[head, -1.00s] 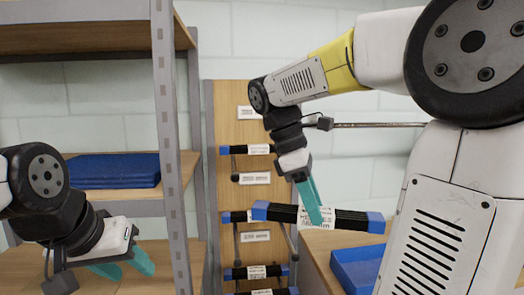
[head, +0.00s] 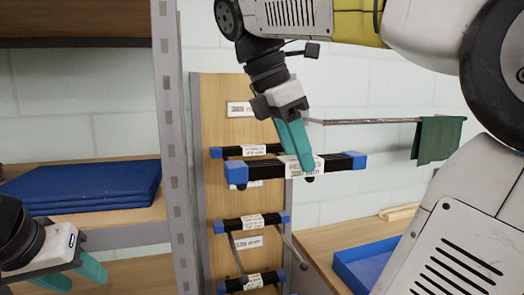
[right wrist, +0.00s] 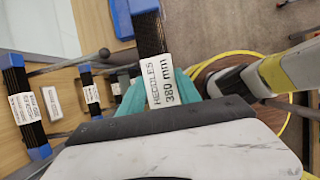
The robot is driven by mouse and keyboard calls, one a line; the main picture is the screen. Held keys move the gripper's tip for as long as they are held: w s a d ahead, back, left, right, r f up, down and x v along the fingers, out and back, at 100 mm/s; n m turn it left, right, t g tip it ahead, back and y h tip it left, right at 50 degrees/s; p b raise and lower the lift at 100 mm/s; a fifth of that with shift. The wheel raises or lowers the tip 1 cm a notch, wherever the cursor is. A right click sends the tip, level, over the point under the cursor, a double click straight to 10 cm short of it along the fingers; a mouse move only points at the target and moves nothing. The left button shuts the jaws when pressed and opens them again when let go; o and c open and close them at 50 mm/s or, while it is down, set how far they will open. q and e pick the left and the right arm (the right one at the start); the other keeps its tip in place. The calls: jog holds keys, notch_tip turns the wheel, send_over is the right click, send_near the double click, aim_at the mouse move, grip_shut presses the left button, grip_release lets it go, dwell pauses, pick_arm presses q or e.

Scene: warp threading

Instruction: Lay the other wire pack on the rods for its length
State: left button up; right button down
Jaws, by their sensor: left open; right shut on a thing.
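My right gripper (head: 302,162) is shut on a wire pack (head: 338,163), a black bundle with blue ends and a white label. The pack is roughly level, in front of the wooden board (head: 203,130). Other packs lie across rods on the board: an upper one (head: 232,152), a middle one (head: 232,225) and a lower one (head: 235,285). The held pack and gripper hide the rods behind them. My left gripper (head: 78,279) is open and empty at lower left.
A grey shelf post (head: 168,150) stands left of the board, with blue folded material (head: 85,190) on a shelf. A long rod (head: 370,121) carries a green cloth (head: 437,138) at right. A blue tray (head: 365,262) sits on the bench below.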

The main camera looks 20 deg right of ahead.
jog(key=w+f, duration=0.2)
jog(key=w, duration=0.9)
jog(key=w+d+f, duration=0.1)
jog(key=w+f, duration=0.1)
jog(key=w, duration=0.8)
jog(key=shift+w+d, duration=0.15)
jog(key=shift+w, duration=0.2)
dwell(0.4)
jog(key=shift+f, duration=0.5)
dwell(0.4)
jog(key=c, duration=0.8)
grip_release()
jog(key=shift+o, duration=0.2)
